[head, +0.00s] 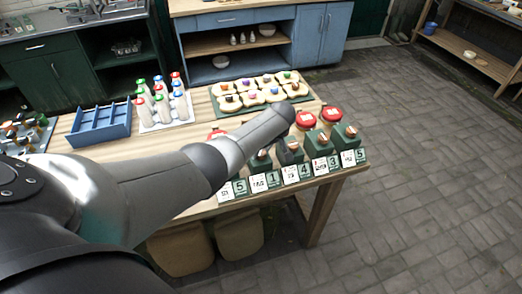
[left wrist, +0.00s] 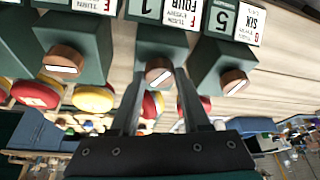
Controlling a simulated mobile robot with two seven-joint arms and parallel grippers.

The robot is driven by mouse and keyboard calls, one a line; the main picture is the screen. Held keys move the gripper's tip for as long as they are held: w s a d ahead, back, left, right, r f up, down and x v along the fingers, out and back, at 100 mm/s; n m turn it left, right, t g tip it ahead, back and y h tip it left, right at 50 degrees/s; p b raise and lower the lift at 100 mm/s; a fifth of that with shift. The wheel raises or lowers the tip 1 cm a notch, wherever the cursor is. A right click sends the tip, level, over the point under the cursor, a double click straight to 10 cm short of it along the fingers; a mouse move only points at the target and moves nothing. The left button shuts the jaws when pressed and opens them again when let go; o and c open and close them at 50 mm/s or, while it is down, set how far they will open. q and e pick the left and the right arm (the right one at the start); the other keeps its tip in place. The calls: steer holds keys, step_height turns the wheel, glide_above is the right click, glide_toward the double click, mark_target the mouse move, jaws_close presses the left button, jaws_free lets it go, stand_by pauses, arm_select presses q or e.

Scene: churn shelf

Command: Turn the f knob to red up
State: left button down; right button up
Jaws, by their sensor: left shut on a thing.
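The f knob (left wrist: 159,71) is a brown round knob with a white tilted bar across its face, on the front of a dark green box. The plate with F and 1 (left wrist: 166,12) sits on the same box. My left gripper (left wrist: 160,76) has its two fingers on either side of this knob and is shut on it. In the head view, my left arm (head: 250,135) reaches to the row of boxes and hides part of it. I see no red on the knob's face. My right gripper is not in view.
Similar knobs stand close on both sides, the E-side knob (left wrist: 66,60) and the G-side knob (left wrist: 234,81). Red round tops (head: 331,114) are behind the boxes. A blue crate (head: 100,125), bottles (head: 161,107) and a green tray (head: 228,112) share the table.

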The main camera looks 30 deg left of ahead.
arm_select(q)
steer(key=n+b, duration=0.1)
steer(key=n+g+b, duration=0.1)
steer(key=n, duration=0.1)
steer(key=shift+w+f+y, duration=0.1)
steer(key=shift+f+y, duration=0.1)
steer(key=shift+y, duration=0.1)
steer(key=shift+r+n+g+b, duration=0.15)
steer(key=shift+n+g+b, duration=0.45)
steer(key=shift+n+b, duration=0.7)
steer(key=shift+c, duration=1.8)
jaws_free()
